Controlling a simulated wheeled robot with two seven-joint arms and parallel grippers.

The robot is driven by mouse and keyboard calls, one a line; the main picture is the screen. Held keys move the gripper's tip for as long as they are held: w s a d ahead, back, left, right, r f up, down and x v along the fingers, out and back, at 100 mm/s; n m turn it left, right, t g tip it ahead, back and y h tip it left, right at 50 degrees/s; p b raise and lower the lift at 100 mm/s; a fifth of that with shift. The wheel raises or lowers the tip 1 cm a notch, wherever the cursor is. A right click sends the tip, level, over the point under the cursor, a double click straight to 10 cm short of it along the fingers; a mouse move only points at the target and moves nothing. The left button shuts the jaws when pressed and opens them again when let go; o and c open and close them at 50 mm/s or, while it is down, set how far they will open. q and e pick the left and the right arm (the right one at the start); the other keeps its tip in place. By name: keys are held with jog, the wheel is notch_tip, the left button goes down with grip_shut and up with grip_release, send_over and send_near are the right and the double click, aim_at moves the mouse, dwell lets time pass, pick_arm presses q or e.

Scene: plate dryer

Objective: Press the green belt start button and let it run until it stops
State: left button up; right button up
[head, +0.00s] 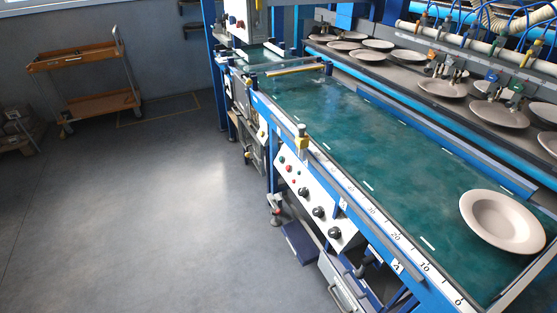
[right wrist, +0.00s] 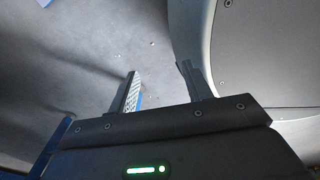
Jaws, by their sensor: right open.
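The white control panel (head: 312,203) is on the near side of the belt machine, in the middle of the head view. Small red and green buttons sit at its upper left end; the green button (head: 288,169) is tiny here. Black knobs follow along the panel to the lower right. The green belt (head: 350,125) carries a pale plate (head: 503,221) at its near right end. My right gripper (right wrist: 158,72) shows only in the right wrist view, open and empty, above grey floor and away from the panel. My left gripper is not in view.
Several plates stand on a rack (head: 400,72) behind the belt. An orange cart (head: 90,75) stands at the back left. Grey floor (head: 150,210) left of the machine is clear. Drawers (head: 345,285) and a blue box (head: 300,241) are below the panel.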

jog(key=shift+w, duration=0.4)
